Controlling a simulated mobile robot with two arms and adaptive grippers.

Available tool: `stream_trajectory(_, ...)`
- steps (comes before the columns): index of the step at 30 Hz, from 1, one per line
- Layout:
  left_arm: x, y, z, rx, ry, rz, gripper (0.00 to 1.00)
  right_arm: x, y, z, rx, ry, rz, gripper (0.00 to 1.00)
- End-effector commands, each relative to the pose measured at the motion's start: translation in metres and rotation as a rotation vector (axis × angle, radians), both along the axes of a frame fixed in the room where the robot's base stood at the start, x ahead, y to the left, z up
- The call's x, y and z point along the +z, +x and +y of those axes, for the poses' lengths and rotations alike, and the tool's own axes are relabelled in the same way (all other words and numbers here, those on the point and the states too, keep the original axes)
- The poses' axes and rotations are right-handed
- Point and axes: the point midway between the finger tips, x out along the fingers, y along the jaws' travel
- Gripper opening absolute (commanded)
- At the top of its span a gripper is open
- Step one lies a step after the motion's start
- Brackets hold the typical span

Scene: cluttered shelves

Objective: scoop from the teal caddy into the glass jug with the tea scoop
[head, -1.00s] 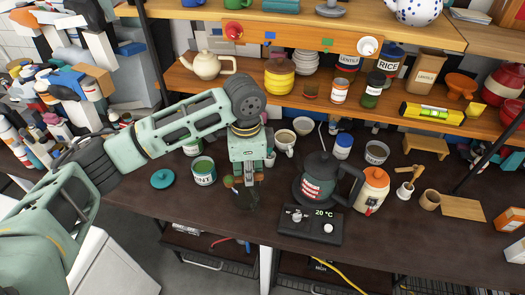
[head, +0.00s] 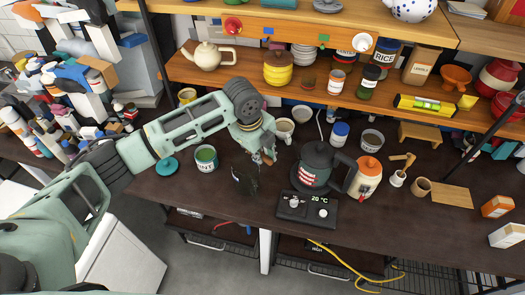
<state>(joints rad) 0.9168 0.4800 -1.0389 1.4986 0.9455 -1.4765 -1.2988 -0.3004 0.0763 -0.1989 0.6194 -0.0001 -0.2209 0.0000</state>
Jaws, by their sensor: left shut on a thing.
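The teal caddy (head: 206,163) stands open on the dark worktop, with a pale label and something green inside. Its teal lid (head: 167,167) appears to lie to its left. A dark, see-through vessel, apparently the glass jug (head: 245,182), stands right of the caddy; its contents are too dark to tell. My left gripper (head: 265,152) is behind and right of the jug, apart from it, and shut. A small brown piece, apparently part of the tea scoop (head: 267,159), shows at its fingertips; the rest is hidden. My right gripper is out of view.
Right of the jug are a dark kettle (head: 316,165), its black base with a display (head: 307,211) and an orange-lidded jar (head: 366,181). Cups (head: 285,129) stand behind my left gripper. The loaded shelf (head: 290,88) overhangs the back. The worktop's front left is clear.

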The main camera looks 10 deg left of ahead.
Motion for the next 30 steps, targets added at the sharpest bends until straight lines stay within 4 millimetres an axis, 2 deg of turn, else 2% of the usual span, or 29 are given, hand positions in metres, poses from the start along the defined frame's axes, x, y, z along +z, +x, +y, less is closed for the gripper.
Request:
stream_trajectory(8, -0.006, -0.008, 0.006, 0.012, -0.191, -0.242, 0.0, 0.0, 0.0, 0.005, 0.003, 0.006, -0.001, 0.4)
stream_trajectory(20, -0.017, -0.015, 0.009, 0.046, -0.423, -0.544, 0.0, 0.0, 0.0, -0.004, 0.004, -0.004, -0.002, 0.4)
stream_trajectory(21, -0.023, -0.014, 0.009, 0.048, -0.443, -0.572, 0.0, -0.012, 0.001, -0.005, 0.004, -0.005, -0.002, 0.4)
stream_trajectory(30, -0.027, -0.015, 0.011, 0.062, -0.539, -0.704, 0.0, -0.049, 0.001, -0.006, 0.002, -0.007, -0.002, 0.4)
